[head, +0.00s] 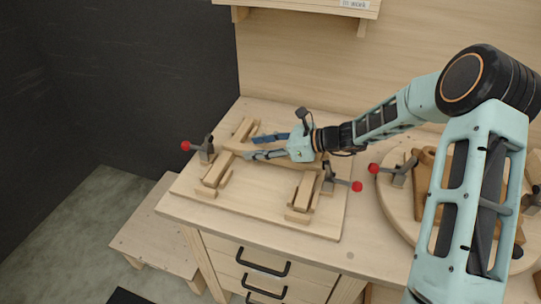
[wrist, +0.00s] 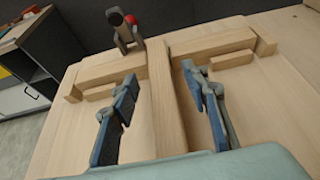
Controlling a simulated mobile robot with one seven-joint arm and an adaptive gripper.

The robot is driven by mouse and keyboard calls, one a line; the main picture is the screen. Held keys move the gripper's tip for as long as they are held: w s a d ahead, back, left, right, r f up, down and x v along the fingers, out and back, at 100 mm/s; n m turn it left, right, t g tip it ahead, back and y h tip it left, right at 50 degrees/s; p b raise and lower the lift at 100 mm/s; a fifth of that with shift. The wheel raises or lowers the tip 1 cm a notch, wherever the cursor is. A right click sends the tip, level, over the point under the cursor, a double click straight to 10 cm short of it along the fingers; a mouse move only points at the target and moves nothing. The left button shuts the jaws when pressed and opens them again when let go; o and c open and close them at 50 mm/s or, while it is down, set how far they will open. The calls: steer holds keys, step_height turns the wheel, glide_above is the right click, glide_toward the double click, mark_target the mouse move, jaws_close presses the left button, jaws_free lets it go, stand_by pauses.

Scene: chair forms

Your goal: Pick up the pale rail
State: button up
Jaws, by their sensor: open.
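A long pale wooden rail (wrist: 163,95) runs down the middle of the wrist view, between the two fingers of my gripper (wrist: 160,82). The fingers have dark blue pads, stand apart on either side of the rail, and show a gap to it. In the head view my gripper (head: 252,147) is low over the wooden board, open and pointing left, and the rail (head: 280,163) runs beneath it, partly hidden by the fingers and wrist. I cannot tell how deep the fingertips reach beside the rail.
Wooden blocks (head: 215,172) and (head: 304,192) flank the rail on the board (head: 262,208). Red-knobbed clamps (head: 206,150) and (head: 328,180) stand near its ends; one clamp (wrist: 124,30) is ahead in the wrist view. A round board (head: 390,205) with brown parts lies right. A shelf (head: 300,8) hangs above.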

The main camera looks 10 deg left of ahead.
steer(key=shift+x, duration=0.8)
jaws_close()
steer(key=shift+r, duration=0.15)
